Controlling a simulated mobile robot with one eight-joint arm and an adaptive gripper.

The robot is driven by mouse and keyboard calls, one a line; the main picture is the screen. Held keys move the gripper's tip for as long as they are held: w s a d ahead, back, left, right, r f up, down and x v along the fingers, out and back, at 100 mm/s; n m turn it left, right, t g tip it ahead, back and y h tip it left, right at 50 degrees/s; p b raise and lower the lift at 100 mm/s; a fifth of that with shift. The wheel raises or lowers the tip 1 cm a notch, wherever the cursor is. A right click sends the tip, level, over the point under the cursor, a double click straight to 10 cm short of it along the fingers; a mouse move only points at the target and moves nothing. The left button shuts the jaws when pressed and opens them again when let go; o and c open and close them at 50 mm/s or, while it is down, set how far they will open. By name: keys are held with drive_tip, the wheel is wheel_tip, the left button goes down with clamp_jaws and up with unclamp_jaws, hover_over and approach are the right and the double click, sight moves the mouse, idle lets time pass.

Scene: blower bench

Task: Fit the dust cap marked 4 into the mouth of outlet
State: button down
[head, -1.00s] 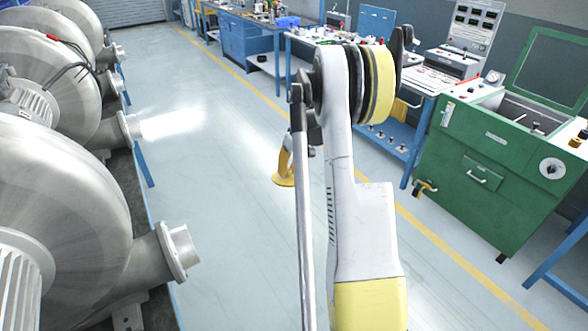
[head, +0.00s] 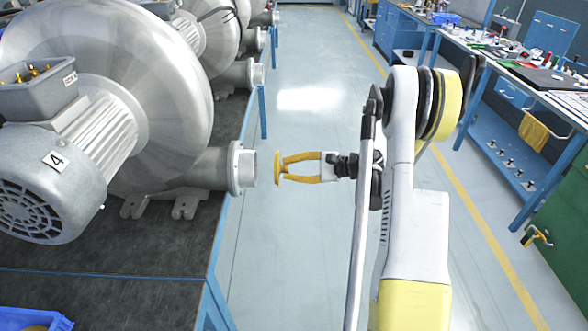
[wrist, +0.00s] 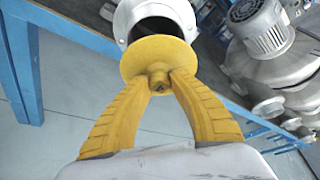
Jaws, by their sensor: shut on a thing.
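My gripper (head: 282,168) is shut on a yellow dust cap (head: 277,168), with the cap's disc facing left towards the outlet (head: 242,168) of the blower marked 4 (head: 57,160). A short gap shows between cap and outlet in the head view. In the wrist view, my gripper (wrist: 158,84) pinches the knob of the cap (wrist: 157,57). The round outlet mouth (wrist: 140,16) is dark and open behind the cap, which covers its lower part. No number on the cap is readable.
The blower stands on a dark bench top (head: 110,240) with a blue frame. More blowers (head: 215,35) stand further along it. The aisle floor (head: 300,250) is clear; blue workbenches (head: 505,120) line the right.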

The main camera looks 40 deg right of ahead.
idle(0.3)
drive_tip(key=shift+w+a, duration=0.7)
drive_tip(key=shift+a, duration=0.35)
drive_tip(key=shift+w+a, duration=0.7)
drive_tip(key=shift+a, duration=0.3)
drive_tip(key=shift+w+a, duration=0.5)
drive_tip(key=shift+a, duration=0.25)
idle(0.5)
drive_tip(key=c, duration=1.2)
unclamp_jaws()
drive_tip(key=v, duration=1.2)
drive_tip(key=shift+f, duration=0.1)
